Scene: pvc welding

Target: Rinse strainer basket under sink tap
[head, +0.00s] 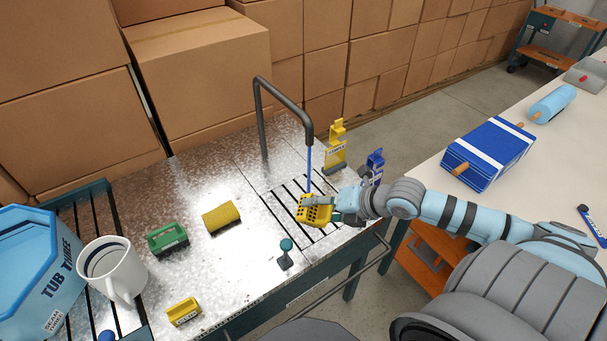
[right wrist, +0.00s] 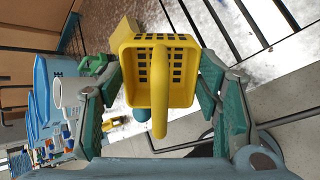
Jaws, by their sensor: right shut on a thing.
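A yellow strainer basket (head: 314,213) with square holes is held by my right gripper (head: 333,207) over the slotted drain in the metal counter. In the right wrist view the basket (right wrist: 159,80) sits between both fingers of the gripper (right wrist: 160,92), its handle toward the camera. The dark tap (head: 283,97) arches over the drain, and a thin blue stream of water (head: 309,168) comes down from its spout to the basket. Whether the basket touches the grate is hard to tell. My left gripper is not in view.
A teal-knobbed lever (head: 286,246) stands in front of the drain. A yellow sponge-like block (head: 221,217), a green-handled brush (head: 167,239), a white mug (head: 112,269) and a blue tub (head: 38,262) are to the left. Yellow (head: 336,148) and blue (head: 375,164) stands are behind my right gripper.

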